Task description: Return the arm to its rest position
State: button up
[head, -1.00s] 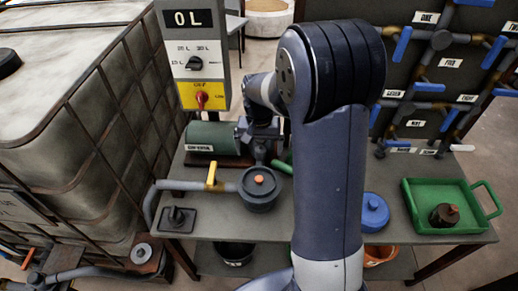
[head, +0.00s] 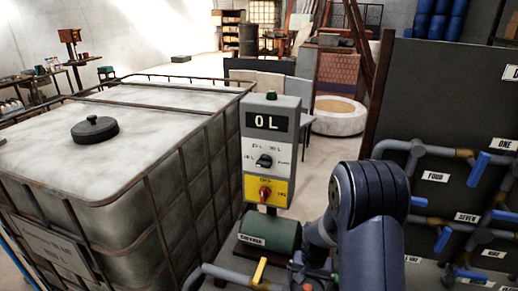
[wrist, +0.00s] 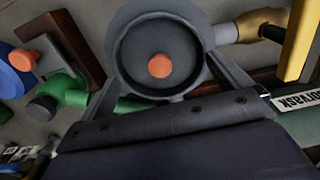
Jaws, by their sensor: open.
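My arm (head: 372,225) stands upright at the lower right of the head view, its dark ribbed joint at the top. My gripper is out of sight there. In the wrist view my gripper (wrist: 166,70) is open, with its two dark fingers spread apart. A round grey housing with an orange centre (wrist: 159,66) shows beyond and between the fingers; I cannot tell whether they touch it. Nothing is seen held.
A control post (head: 270,150) reading 0 L stands left of my arm, with a green cylinder (head: 268,233) at its foot. A large caged tank (head: 110,170) fills the left. A dark panel with pipes and blue handles (head: 455,110) stands at right. A yellow handle (wrist: 298,40) is near my gripper.

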jog(key=shift+f, duration=0.5)
jog(key=shift+r, duration=0.15)
